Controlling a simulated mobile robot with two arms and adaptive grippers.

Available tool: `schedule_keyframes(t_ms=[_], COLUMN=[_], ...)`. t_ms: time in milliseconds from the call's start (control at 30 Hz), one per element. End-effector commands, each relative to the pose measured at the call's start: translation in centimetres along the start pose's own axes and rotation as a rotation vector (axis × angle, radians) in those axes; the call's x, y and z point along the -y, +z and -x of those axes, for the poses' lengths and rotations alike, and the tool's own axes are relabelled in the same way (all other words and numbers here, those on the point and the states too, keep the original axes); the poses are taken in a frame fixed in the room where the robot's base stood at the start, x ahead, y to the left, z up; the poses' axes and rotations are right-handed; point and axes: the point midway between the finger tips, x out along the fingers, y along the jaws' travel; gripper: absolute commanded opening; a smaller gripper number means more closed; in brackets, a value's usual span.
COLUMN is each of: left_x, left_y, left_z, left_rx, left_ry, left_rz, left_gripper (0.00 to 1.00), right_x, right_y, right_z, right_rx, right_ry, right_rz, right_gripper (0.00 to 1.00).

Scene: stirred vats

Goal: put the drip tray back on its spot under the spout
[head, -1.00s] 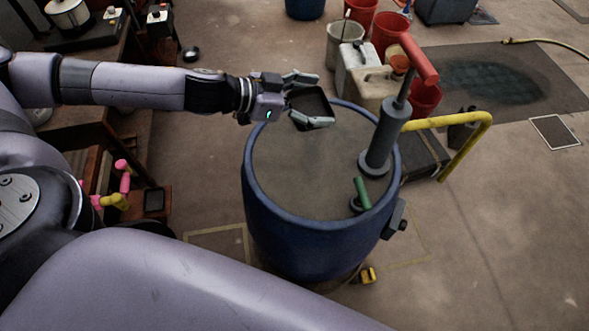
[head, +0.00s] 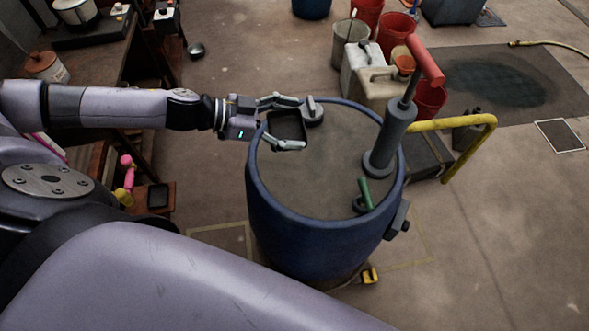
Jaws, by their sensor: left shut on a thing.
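The drip tray, a small black square tray (head: 287,128), is held over the left part of the blue vat's top. My left gripper (head: 289,123) is shut on it, one finger along its far side and one along its near side. The blue vat (head: 300,235) stands on the floor with a grey-brown top. A small yellow spout (head: 369,275) shows low at its near right side. The floor below the spout is partly hidden by my own body. My right gripper is not in view.
A grey pump with a red handle (head: 395,125) and a green lever (head: 365,193) rise from the vat. A yellow pipe (head: 455,123) stands at right. Buckets and cans (head: 375,75) are behind. Floor tape (head: 405,265) lies near the vat; right-hand floor is open.

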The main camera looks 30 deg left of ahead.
Motion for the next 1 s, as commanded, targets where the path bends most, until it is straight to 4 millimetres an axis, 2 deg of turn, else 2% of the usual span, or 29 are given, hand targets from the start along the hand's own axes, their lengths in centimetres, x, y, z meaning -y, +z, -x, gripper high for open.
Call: schedule_keyframes(t_ms=[33, 100, 400, 667, 900, 1000], left_x=[-0.2, -0.2, -0.2, -0.2, -0.2, -0.2], left_y=[2.1, 3.9, 10.2, 12.5, 15.7, 16.0], left_z=[-0.9, -1.6, -4.3, -5.3, -6.5, -6.7], left_rx=[0.003, 0.003, 0.000, -0.001, 0.000, -0.001], left_ry=[0.003, 0.002, 0.001, 0.001, 0.000, 0.000], left_rz=[0.006, 0.008, 0.005, 0.003, 0.002, 0.001], left_gripper=[0.54, 0.54, 0.54, 0.54, 0.54, 0.54], right_x=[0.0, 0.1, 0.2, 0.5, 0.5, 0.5], right_y=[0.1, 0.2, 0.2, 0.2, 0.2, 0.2], right_z=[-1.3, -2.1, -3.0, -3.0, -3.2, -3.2], right_rx=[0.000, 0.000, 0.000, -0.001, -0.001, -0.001], right_ry=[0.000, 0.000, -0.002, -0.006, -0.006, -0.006], right_rz=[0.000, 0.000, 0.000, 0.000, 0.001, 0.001], right_gripper=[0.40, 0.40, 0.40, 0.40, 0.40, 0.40])
